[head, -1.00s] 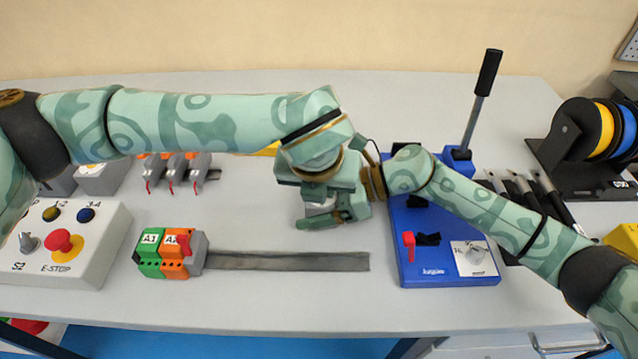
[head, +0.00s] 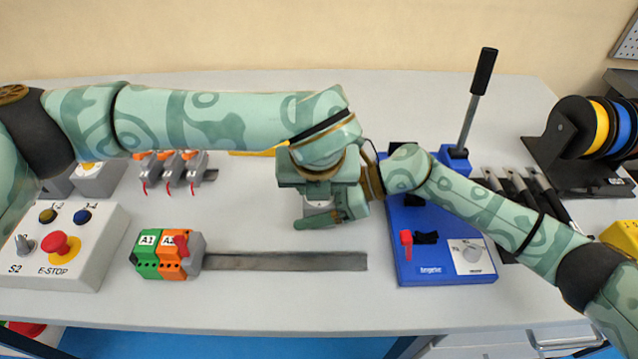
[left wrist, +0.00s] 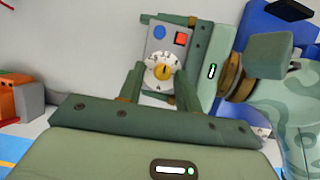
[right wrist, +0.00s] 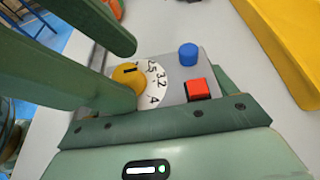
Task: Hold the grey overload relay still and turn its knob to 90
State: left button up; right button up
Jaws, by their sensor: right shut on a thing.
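The grey overload relay (left wrist: 158,45) has a blue button, a red button and a white dial with a yellow knob (left wrist: 163,72). In the head view the relay (head: 317,207) is mostly hidden under my left gripper. My right gripper (head: 328,212) is shut on the relay from the right. My left gripper (left wrist: 160,78) points down at the dial, its open fingers on either side of the knob with a visible gap. The right wrist view also shows the knob (right wrist: 127,75) between the left fingers, beside dial figures 2.5, 3.2 and 4. I cannot read the exact setting.
A blue bender (head: 445,268) with an upright lever stands close on the right. A grey bar (head: 290,261) and terminal blocks (head: 160,254) lie in front. An E-stop box (head: 75,245) is at the left.

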pick_arm(q)
jog(key=shift+s+d, duration=0.25)
jog(key=shift+s+r, duration=0.1)
jog(key=shift+r, duration=0.15)
jog(key=v, duration=0.7)
jog(key=shift+a+r, duration=0.15)
jog(key=shift+r, duration=0.1)
pick_arm(e)
jog(key=o, duration=1)
jog(key=shift+d, duration=0.1)
